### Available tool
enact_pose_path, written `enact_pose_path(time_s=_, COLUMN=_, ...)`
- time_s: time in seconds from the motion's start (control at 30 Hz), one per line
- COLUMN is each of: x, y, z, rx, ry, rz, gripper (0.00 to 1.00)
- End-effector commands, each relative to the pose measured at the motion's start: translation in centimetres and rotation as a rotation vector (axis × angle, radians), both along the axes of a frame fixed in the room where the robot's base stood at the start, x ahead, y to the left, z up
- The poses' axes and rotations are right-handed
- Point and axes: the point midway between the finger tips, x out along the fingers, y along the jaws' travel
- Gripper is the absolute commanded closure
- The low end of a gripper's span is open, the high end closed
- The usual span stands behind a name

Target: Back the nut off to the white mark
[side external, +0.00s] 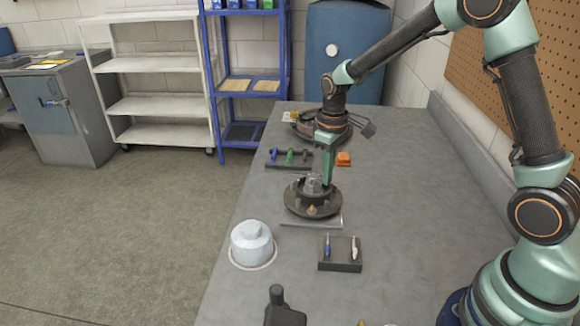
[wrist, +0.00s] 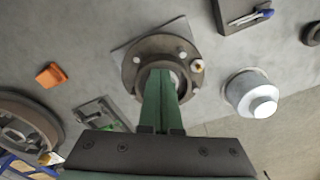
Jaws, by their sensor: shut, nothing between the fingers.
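A dark round hub (side external: 314,203) with a flange lies on the grey bench, with a lighter nut or spindle end (side external: 313,183) at its centre. The hub's flange also shows in the wrist view (wrist: 133,68), with several studs around it. My gripper (side external: 327,182) points down at the hub's centre, its green fingers shut and empty. In the wrist view the fingertips (wrist: 163,75) are over the hub's centre and hide most of the nut. I cannot tell whether they touch it. The white mark cannot be made out for certain.
A white capped container (side external: 251,243) stands at the bench's left edge. A thin rod (side external: 311,224) and a dark tray with pens (side external: 340,254) lie in front of the hub. An orange block (side external: 343,159), a tool rack (side external: 289,158) and another dark round part (wrist: 28,125) lie behind it.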

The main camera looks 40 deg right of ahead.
Motion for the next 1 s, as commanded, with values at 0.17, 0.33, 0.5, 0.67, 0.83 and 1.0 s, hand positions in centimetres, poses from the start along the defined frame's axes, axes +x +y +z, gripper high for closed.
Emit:
enact_pose_path(time_s=0.17, x=0.0, y=0.0, z=1.8, rx=0.000, ry=-0.001, rz=0.000, gripper=1.00)
enact_pose_path(time_s=0.33, x=0.0, y=0.0, z=3.6, rx=0.000, ry=0.000, rz=0.000, gripper=1.00)
enact_pose_path(time_s=0.5, x=-0.1, y=0.0, z=5.2, rx=0.000, ry=0.002, rz=0.000, gripper=1.00)
enact_pose_path(time_s=0.67, x=-0.2, y=0.0, z=5.8, rx=0.001, ry=0.005, rz=0.000, gripper=1.00)
enact_pose_path(time_s=0.83, x=-0.2, y=0.0, z=5.7, rx=0.000, ry=0.006, rz=0.000, gripper=1.00)
enact_pose_path(time_s=1.0, x=-0.3, y=0.7, z=6.3, rx=0.000, ry=0.004, rz=0.003, gripper=1.00)
